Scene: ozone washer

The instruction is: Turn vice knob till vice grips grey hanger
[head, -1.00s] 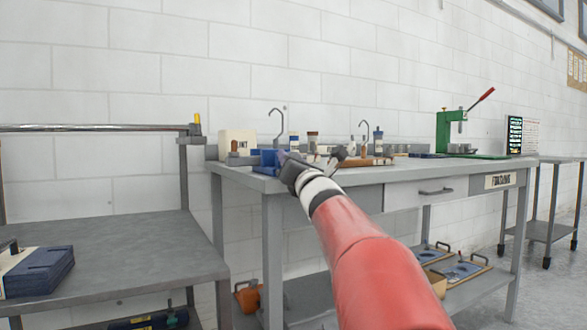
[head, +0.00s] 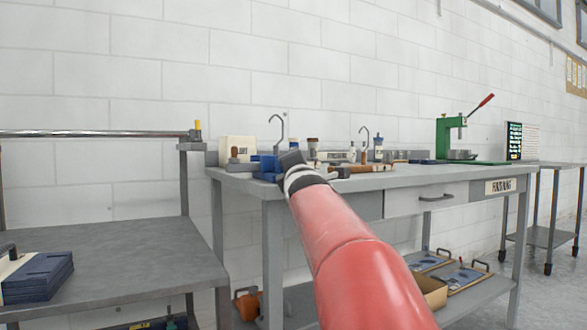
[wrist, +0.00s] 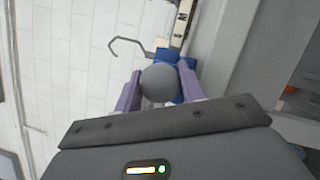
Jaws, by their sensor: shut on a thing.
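The blue vice (head: 265,164) sits at the left end of the grey workbench, partly hidden by my arm in the head view. It also shows in the wrist view (wrist: 176,56), behind a round grey knob (wrist: 160,82). My gripper (wrist: 158,85) has its two purple fingers on either side of this knob and is shut on it. The grey hanger (head: 282,131) rises upright with its hook above the vice. In the wrist view the hanger (wrist: 128,43) runs in to the vice beside the knob. I cannot tell how tightly the jaws hold it.
The workbench (head: 440,180) holds a second hook (head: 364,139), small bottles (head: 313,147) and a cream box (head: 237,149) near the vice. A green press (head: 450,135) stands farther right.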

